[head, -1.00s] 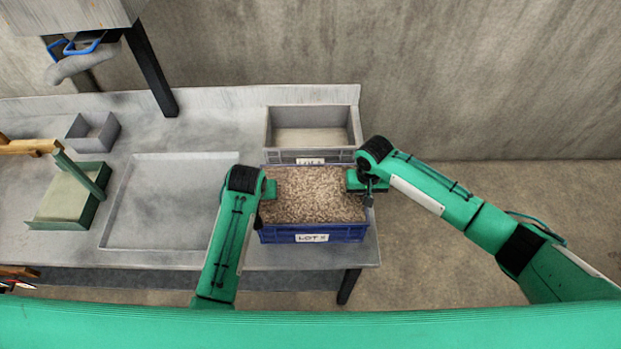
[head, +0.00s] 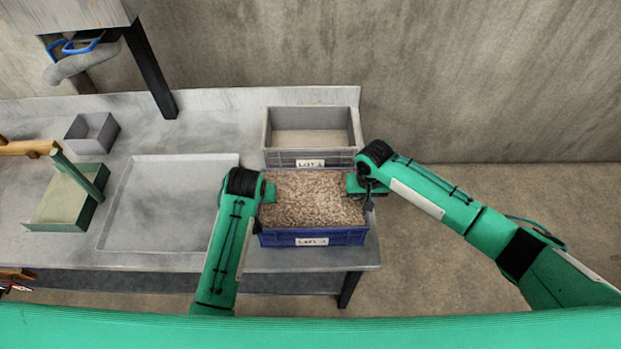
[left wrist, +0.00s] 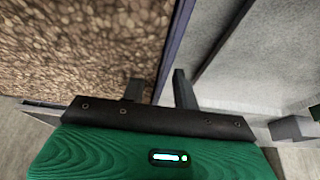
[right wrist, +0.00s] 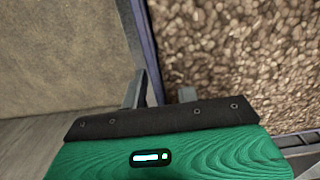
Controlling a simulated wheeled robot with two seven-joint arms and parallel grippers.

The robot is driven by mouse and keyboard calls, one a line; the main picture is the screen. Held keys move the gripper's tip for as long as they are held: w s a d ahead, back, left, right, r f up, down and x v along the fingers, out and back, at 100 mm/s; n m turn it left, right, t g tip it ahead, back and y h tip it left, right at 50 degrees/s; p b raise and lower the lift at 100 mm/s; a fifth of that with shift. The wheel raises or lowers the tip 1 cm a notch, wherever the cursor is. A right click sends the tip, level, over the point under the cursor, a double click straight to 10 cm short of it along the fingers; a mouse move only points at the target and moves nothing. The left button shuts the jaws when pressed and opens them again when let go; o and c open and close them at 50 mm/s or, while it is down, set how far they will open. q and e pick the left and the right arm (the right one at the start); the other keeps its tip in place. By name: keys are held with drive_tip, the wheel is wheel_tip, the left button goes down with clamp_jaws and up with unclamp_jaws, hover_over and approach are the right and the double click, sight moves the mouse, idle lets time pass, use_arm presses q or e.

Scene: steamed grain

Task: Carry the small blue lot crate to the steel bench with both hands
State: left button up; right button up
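The small blue lot crate (head: 342,238) stands at the right end of the grey steel bench (head: 262,257), full of brown grain (head: 312,198). Its front carries a white label. My left gripper (head: 268,191) is at its left wall and my right gripper (head: 353,183) at its right wall. In the left wrist view, the left fingers (left wrist: 158,88) stand apart on either side of the crate wall, one over the grain, one outside. In the right wrist view, the right fingers (right wrist: 161,93) straddle the other wall likewise, with gaps showing. The fingertips are hidden in the head view.
An empty grey crate (head: 283,158) stands right behind the blue one. A shallow tray (head: 118,206), a green-sided box (head: 88,213) and a small grey bin (head: 80,134) lie to the left. A dark post (head: 150,70) rises at the back. Bare floor lies right of the bench.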

use_arm(q)
drive_tip(key=v, duration=1)
drive_tip(key=shift+s+r, duration=0.25)
drive_tip(key=shift+s, duration=0.05)
use_arm(e)
drive_tip(key=shift+r, duration=0.1)
wheel_tip(320, 180, up, 12)
drive_tip(key=shift+f, duration=0.1)
